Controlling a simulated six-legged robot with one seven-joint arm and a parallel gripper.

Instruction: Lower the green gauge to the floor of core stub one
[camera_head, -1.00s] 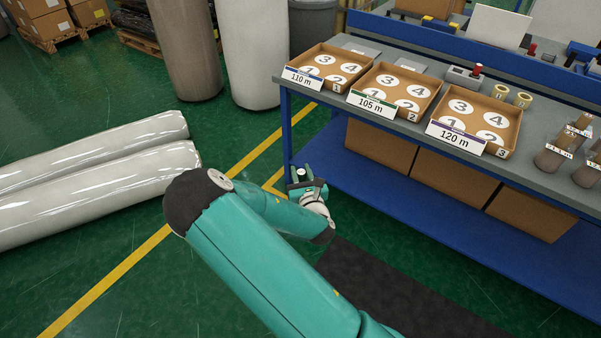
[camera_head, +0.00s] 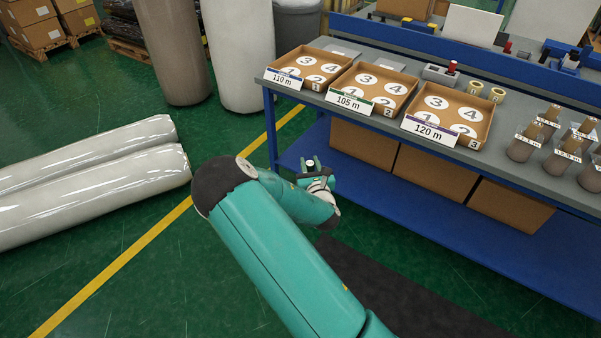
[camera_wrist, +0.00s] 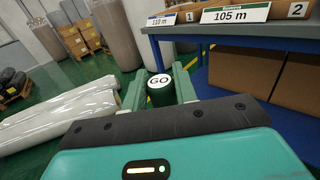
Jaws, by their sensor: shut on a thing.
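My gripper (camera_head: 313,170) is shut on the green gauge (camera_wrist: 160,95), a dark green cylinder with a white top marked "GO". The gauge stands roughly upright between the two fingers in the wrist view. In the head view the gripper is small, in front of the bench's left end and below its top. Two short tan rings (camera_head: 475,88) (camera_head: 497,95), which look like the core stubs, stand on the bench behind the right tray. Their labels are too small to read surely. The gripper is well apart from them, to their left and lower.
The blue bench (camera_head: 520,148) carries three numbered cardboard trays, marked 110 m (camera_head: 284,81), 105 m (camera_head: 349,104) and 120 m (camera_head: 430,130). Several brown-grey rolls (camera_head: 520,150) stand at right. A grey device with a red knob (camera_head: 440,74) is behind the trays.

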